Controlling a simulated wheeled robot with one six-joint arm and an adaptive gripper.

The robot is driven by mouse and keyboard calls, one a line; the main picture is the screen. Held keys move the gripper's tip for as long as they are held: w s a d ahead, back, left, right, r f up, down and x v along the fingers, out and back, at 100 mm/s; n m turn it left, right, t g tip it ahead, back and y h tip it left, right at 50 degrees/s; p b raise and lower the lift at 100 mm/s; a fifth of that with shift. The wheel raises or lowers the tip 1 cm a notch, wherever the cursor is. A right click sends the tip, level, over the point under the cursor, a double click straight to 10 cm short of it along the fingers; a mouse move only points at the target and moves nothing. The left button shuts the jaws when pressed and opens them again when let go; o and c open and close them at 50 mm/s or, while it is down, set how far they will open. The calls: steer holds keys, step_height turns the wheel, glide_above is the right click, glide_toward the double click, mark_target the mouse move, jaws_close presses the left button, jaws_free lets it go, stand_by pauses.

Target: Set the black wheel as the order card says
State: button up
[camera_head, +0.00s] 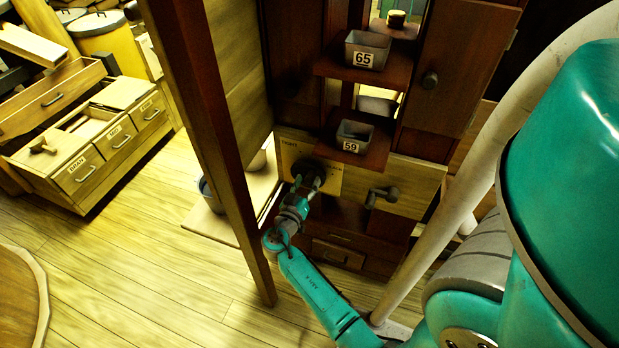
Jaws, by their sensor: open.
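A pale panel (326,182) on the front of the dark wooden mill cabinet carries lettering that reads "TIGHT" at its left; the lettering at its right is partly hidden. The dark round shape at its middle appears to be the black wheel (309,166), largely covered by my gripper. My gripper (305,180) is open at the wheel, with the arm reaching up to it from below. Whether the fingers touch or surround the wheel, I cannot tell. I cannot make out an order card in this view.
Grey bins marked 65 (367,48) and 59 (354,135) stand on shelves above the panel. A dark crank handle (381,196) sticks out to its right. A wooden post (215,140) stands left of my arm. Labelled drawers (100,150) are at left, with open floor (130,270) in front.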

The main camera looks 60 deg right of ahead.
steer(key=shift+w+d, duration=0.1)
steer(key=shift+d, duration=1.1)
jaws_close()
steer(key=shift+w, duration=0.1)
